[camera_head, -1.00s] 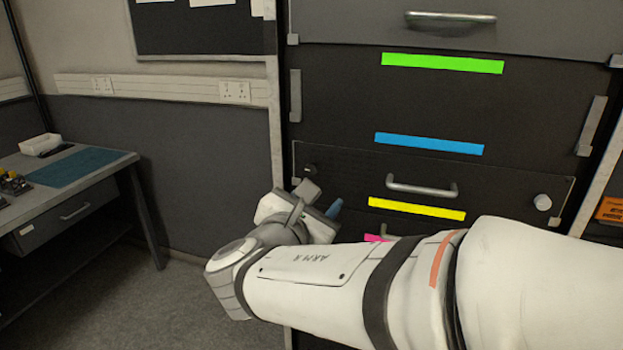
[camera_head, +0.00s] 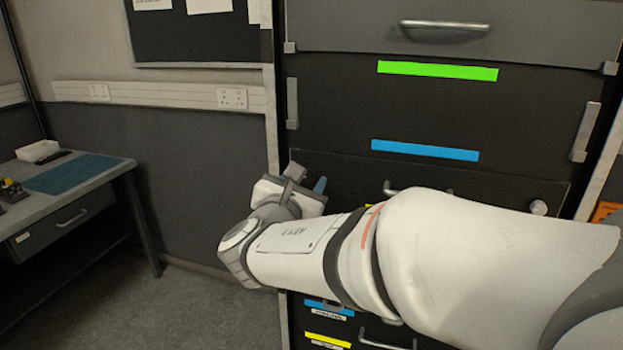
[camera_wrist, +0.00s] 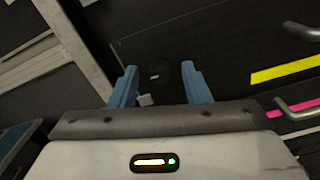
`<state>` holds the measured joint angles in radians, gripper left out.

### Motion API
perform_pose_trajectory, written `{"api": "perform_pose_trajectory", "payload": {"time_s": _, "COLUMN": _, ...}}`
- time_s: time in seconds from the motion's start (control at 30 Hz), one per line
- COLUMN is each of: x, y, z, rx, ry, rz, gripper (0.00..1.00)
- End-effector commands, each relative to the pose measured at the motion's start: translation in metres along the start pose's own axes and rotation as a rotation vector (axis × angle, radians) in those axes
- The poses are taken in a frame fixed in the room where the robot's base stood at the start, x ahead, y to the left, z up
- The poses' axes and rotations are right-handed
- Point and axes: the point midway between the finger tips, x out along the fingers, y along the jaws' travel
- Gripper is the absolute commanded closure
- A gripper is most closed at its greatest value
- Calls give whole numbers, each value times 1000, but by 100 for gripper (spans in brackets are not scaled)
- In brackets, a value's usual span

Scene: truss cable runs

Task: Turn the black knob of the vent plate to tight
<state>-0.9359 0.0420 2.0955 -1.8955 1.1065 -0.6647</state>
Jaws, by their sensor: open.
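The vent plate (camera_head: 352,176) is a dark panel on the front of the dark rack. A bar handle and a pale knob (camera_head: 538,207) at its right end show in the head view. The black knob (camera_wrist: 159,71) shows dimly in the wrist view, near the plate's corner, dark on dark. In the head view my gripper hides it. My gripper (camera_wrist: 159,68) is open, with its two blue fingers on either side of the knob in the picture. I cannot tell whether they touch it or how deep they reach. The knob's markings are not readable.
Green (camera_head: 437,71) and blue (camera_head: 424,150) strips mark the panels above. A yellow strip (camera_wrist: 287,73) and bar handles lie right of my gripper in the wrist view. A bench (camera_head: 70,190) stands at the left, with open floor before it.

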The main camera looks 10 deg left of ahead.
Motion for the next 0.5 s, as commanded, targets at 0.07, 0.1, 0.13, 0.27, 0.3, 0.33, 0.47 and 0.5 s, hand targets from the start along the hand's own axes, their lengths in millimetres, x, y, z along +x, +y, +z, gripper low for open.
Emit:
{"api": "perform_pose_trajectory", "payload": {"time_s": 0.07, "x": 0, "y": 0, "z": 0, "rx": 0, "ry": 0, "rz": 0, "gripper": 57}}
{"api": "perform_pose_trajectory", "payload": {"time_s": 0.1, "x": 0, "y": 0, "z": 0, "rx": 0, "ry": 0, "rz": 0, "gripper": 60}}
{"api": "perform_pose_trajectory", "payload": {"time_s": 0.13, "x": 0, "y": 0, "z": 0, "rx": 0, "ry": 0, "rz": 0, "gripper": 63}}
{"api": "perform_pose_trajectory", "payload": {"time_s": 0.27, "x": 0, "y": 0, "z": 0, "rx": 0, "ry": 0, "rz": -1, "gripper": 73}}
{"api": "perform_pose_trajectory", "payload": {"time_s": 0.3, "x": 0, "y": 0, "z": 0, "rx": 0, "ry": 0, "rz": -1, "gripper": 77}}
{"api": "perform_pose_trajectory", "payload": {"time_s": 0.33, "x": 0, "y": 0, "z": 0, "rx": 0, "ry": 0, "rz": -1, "gripper": 79}}
{"api": "perform_pose_trajectory", "payload": {"time_s": 0.47, "x": 0, "y": 0, "z": 0, "rx": 0, "ry": 0, "rz": -1, "gripper": 90}}
{"api": "perform_pose_trajectory", "payload": {"time_s": 0.5, "x": 0, "y": 0, "z": 0, "rx": 0, "ry": 0, "rz": -1, "gripper": 93}}
